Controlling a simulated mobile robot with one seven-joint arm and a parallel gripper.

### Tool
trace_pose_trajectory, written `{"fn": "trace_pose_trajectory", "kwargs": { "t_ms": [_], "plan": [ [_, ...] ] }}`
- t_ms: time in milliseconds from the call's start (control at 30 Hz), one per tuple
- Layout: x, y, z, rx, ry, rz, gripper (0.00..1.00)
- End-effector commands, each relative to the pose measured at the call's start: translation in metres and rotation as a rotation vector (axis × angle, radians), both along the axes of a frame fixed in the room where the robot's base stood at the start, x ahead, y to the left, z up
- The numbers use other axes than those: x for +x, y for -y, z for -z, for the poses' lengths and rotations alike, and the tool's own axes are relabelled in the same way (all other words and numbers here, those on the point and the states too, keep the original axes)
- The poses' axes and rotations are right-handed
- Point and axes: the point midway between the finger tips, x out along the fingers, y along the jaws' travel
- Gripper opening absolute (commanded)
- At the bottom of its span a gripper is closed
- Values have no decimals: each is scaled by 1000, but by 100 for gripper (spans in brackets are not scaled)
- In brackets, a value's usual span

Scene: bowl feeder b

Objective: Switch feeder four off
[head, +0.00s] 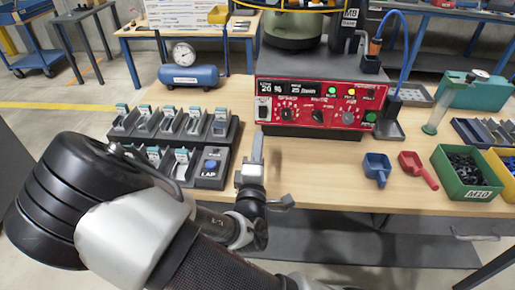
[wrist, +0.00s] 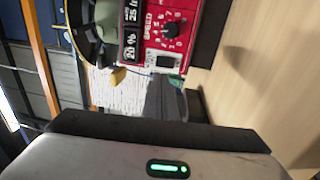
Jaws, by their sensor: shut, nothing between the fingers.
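A red control panel (head: 318,105) stands at the back of the bench, its two displays lit, with a green and a yellow lamp glowing. A rocker switch (head: 263,109) sits at its left end; its position is too small to read. The panel also shows sideways in the wrist view (wrist: 185,28), with a dark switch (wrist: 165,61) beside the speed knob.
A dark rack of several slots with a blue LAP button (head: 211,165) lies left of my gripper. A blue scoop (head: 377,168), a red scoop (head: 416,168) and a green M10 bin (head: 465,190) are on the right. The bench between gripper and scoops is clear.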

Motion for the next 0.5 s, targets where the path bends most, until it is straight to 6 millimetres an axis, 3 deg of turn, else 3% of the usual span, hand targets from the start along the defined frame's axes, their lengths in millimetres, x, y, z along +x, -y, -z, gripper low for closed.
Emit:
{"fn": "trace_pose_trajectory", "kwargs": {
  "t_ms": [300, 500],
  "plan": [
    [66, 3, -7, 2, 2, 2, 0],
    [87, 4, -10, 0, 0, 1, 0]
  ]
}}
